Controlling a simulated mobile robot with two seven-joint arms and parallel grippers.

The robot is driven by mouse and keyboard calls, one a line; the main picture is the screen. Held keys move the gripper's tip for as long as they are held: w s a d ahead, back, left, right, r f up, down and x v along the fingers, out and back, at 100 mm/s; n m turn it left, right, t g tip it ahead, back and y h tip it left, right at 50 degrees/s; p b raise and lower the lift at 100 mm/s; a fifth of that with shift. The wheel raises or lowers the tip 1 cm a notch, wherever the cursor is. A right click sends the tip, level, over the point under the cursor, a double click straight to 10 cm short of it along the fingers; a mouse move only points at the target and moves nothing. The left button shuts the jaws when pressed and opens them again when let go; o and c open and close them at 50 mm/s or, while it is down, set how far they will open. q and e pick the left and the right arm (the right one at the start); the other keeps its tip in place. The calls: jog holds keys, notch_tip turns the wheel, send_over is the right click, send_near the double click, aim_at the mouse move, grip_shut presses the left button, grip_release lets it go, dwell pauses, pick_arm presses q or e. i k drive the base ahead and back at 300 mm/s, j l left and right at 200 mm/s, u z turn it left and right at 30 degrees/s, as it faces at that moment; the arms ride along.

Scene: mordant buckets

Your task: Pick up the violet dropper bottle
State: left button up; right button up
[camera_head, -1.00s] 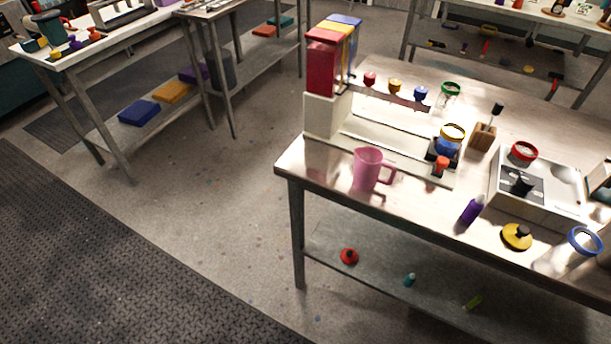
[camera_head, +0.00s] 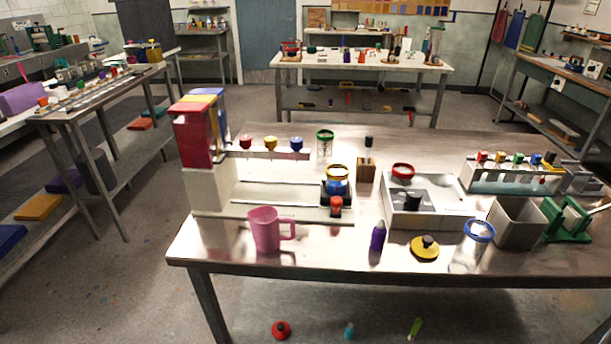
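The violet dropper bottle (camera_head: 377,238) stands upright near the front edge of the steel table (camera_head: 330,262). It is small and dark violet with a narrower top. A pink jug (camera_head: 265,230) stands further left with a clear gap between. Neither of my grippers shows in the head view.
A clear jar with a blue rim (camera_head: 472,245) and a grey bin (camera_head: 516,224) stand to the right. A dispenser with red and blue blocks (camera_head: 195,140) rises at the table's left. The front edge before the bottle is clear. Small items lie below, including a red one (camera_head: 281,329).

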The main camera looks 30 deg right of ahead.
aim_at(379, 234)
jog(key=z, duration=1.45)
